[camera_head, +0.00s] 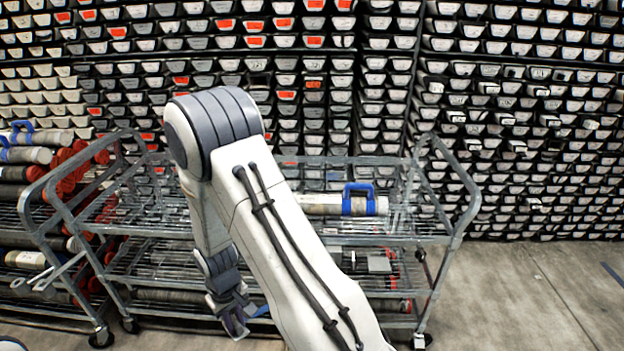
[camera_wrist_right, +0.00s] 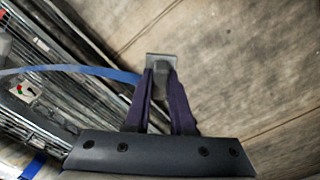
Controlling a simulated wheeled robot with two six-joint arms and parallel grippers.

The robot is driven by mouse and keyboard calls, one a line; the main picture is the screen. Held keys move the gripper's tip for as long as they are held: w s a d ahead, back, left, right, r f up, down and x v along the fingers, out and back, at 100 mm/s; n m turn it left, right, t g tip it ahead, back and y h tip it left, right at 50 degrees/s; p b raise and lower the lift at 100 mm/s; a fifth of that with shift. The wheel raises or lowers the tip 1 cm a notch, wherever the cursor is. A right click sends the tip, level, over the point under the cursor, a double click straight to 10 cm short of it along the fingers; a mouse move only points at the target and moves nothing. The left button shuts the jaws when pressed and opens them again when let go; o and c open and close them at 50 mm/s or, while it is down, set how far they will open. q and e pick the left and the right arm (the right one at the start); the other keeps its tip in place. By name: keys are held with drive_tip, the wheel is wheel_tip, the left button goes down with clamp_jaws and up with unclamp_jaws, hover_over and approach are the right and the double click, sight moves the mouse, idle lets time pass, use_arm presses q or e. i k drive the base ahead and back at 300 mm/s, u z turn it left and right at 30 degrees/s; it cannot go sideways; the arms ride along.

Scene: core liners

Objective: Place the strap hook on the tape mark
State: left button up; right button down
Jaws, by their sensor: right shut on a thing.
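My right gripper (camera_head: 235,320) hangs low in front of the cart in the head view. In the right wrist view its two fingers (camera_wrist_right: 160,95) are shut on the strap hook (camera_wrist_right: 162,60), a grey metal piece at the fingertips. A blue strap (camera_wrist_right: 85,71) runs left from the fingers. A bit of blue strap also shows beside the gripper in the head view (camera_head: 262,311). A dark blue strip on the floor (camera_head: 612,274), at the far right, may be the tape mark. My left gripper is out of view.
A grey wire-shelf cart (camera_head: 445,240) stands behind my right arm, with a core tube (camera_head: 325,206) and blue handle (camera_head: 357,203) on top. Another loaded cart (camera_head: 35,215) is at left. Core trays line the back wall. The concrete floor (camera_head: 530,300) at right is clear.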

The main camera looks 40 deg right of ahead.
sight(333, 179)
drive_tip(key=i, duration=1.35)
drive_tip(key=z, duration=0.8)
